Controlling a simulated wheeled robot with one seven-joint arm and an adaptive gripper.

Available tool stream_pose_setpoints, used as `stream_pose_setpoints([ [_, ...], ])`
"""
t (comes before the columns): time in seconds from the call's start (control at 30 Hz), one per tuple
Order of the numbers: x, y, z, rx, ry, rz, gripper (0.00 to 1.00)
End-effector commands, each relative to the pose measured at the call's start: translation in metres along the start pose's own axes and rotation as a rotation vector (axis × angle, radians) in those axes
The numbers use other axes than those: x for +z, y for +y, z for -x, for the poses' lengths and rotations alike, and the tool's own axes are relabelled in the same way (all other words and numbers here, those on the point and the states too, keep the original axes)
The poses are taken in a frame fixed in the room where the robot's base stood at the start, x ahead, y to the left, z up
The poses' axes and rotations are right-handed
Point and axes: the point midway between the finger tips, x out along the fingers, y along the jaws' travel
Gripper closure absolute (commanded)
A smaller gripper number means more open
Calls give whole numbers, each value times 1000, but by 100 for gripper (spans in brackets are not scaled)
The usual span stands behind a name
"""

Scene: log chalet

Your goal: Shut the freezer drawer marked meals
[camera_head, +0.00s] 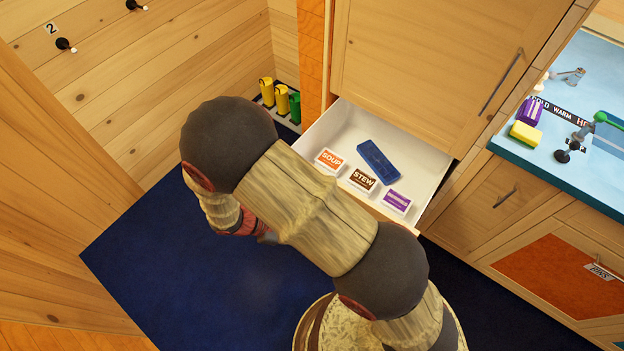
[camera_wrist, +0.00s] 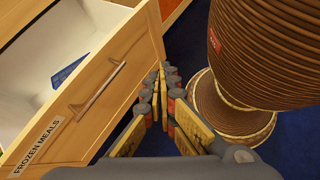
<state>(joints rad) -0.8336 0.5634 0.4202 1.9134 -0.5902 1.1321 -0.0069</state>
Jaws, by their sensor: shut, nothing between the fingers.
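The freezer drawer (camera_head: 318,125) is pulled out below a tall wooden cabinet door, its white inside showing. In the wrist view its wooden front (camera_wrist: 115,50) carries a "FROZEN MEALS" label (camera_wrist: 38,147) and a bar handle (camera_wrist: 98,92). My gripper (camera_wrist: 160,78) is shut and empty. Its fingertips are by the right end of the drawer front, right of the handle; I cannot tell whether they touch it. In the head view my arm hides most of the gripper and part of the drawer front.
Inside the drawer are a soup box (camera_head: 329,160), a stew box (camera_head: 361,180), a purple-labelled box (camera_head: 397,201) and a blue block (camera_head: 378,161). A counter with a sink (camera_head: 600,150) stands right. Yellow and green bottles (camera_head: 281,98) stand behind left. Blue floor (camera_head: 190,265) lies open left.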

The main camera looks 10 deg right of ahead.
Motion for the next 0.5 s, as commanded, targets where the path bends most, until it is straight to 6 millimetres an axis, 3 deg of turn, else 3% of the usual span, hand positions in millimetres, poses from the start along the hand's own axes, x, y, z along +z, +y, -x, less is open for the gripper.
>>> stream_pose_setpoints([
  [0.3, -71, 14, -47, 347, -294, 309, 100],
  [0.5, -112, 40, -58, 571, -427, 431, 100],
])
